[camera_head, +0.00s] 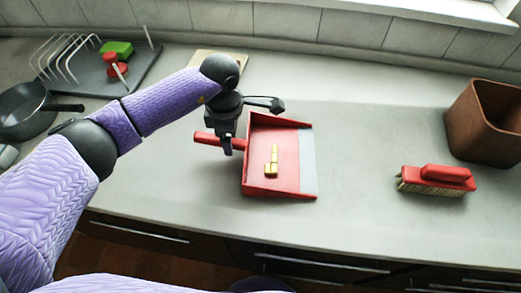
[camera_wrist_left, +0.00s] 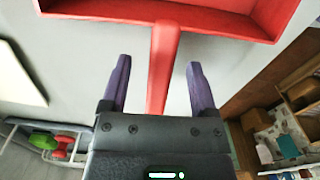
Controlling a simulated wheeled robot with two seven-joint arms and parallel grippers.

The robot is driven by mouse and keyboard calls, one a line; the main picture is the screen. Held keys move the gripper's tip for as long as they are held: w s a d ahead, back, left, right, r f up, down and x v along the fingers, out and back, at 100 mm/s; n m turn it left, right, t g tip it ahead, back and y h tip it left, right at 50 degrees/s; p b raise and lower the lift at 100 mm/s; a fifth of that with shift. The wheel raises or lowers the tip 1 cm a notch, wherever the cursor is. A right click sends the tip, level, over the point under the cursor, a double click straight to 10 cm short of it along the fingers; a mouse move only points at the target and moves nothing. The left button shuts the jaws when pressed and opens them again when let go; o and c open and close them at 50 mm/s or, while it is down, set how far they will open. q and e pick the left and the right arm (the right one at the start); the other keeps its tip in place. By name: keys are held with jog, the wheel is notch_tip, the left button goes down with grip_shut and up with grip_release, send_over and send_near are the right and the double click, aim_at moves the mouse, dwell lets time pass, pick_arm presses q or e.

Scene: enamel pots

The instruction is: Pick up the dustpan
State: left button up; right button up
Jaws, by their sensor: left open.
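The red dustpan (camera_head: 285,182) lies on the grey counter with its grey lip to the right. Its red handle (camera_head: 206,139) points left. A small yellow piece (camera_head: 271,160) lies in the pan. My left gripper (camera_head: 228,146) is over the handle. In the left wrist view the open left gripper (camera_wrist_left: 158,85) has one finger on each side of the dustpan handle (camera_wrist_left: 163,60), with gaps between them and the handle. The pan (camera_wrist_left: 190,15) is ahead of the fingers. My right gripper is not in view.
A red brush (camera_head: 436,181) and a brown bin (camera_head: 487,122) stand at the right. A dark pan (camera_head: 25,112) and a dish rack (camera_head: 98,75) with red and green items are at the left. Counter between dustpan and brush is clear.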

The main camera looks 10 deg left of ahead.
pick_arm(q)
notch_tip(320, 180, down, 3)
jog(key=shift+s+r, duration=0.1)
jog(key=shift+r, duration=0.05)
grip_shut()
jog(key=shift+r, duration=0.1)
